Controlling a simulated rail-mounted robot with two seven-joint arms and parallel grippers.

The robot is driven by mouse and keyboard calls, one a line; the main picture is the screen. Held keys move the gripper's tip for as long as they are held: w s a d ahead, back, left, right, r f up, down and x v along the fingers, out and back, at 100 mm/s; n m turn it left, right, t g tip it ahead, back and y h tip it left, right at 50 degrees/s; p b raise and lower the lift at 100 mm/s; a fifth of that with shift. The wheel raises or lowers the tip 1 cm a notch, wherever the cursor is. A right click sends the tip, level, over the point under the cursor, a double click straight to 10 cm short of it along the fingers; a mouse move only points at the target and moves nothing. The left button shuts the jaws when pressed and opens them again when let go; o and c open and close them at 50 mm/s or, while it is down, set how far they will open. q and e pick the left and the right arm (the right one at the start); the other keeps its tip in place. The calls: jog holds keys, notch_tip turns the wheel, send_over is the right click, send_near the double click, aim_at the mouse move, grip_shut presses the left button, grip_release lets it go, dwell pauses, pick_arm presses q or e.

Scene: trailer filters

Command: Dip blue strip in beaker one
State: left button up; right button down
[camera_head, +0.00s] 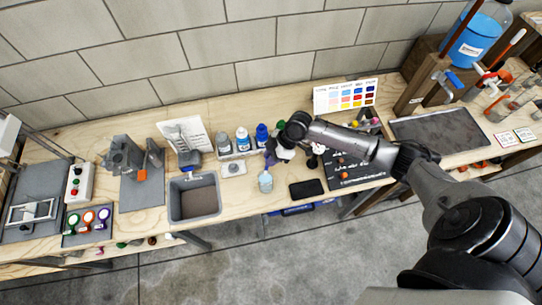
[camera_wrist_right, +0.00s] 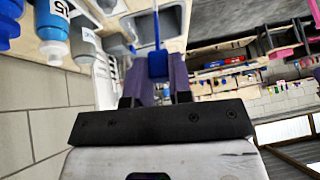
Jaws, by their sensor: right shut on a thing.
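My right gripper (camera_head: 270,158) is over the middle of the bench, just above a small clear beaker (camera_head: 265,182) with pale liquid. In the wrist view the purple fingers of the gripper (camera_wrist_right: 159,75) are shut on the blue strip (camera_wrist_right: 157,62), a blue block with a thin blue length running on past the fingertips. In the head view the strip is too small to make out, and I cannot tell whether it touches the beaker. No label that would number the beaker is readable. My left gripper is not in view.
Several bottles (camera_head: 242,140) stand in a rack behind the beaker. A grey bin (camera_head: 194,196) is to its left and a black pad (camera_head: 305,189) to its right. A colour chart (camera_head: 345,95) stands at the back. The bench's front edge is close to the beaker.

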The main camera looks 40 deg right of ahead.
jog(key=b, duration=0.4)
send_over(271, 173)
jog(key=shift+f, duration=3.5)
jog(key=shift+f+b, duration=1.15)
jog(key=shift+f, duration=0.25)
jog(key=shift+d+f, duration=0.1)
jog(key=shift+f, duration=0.05)
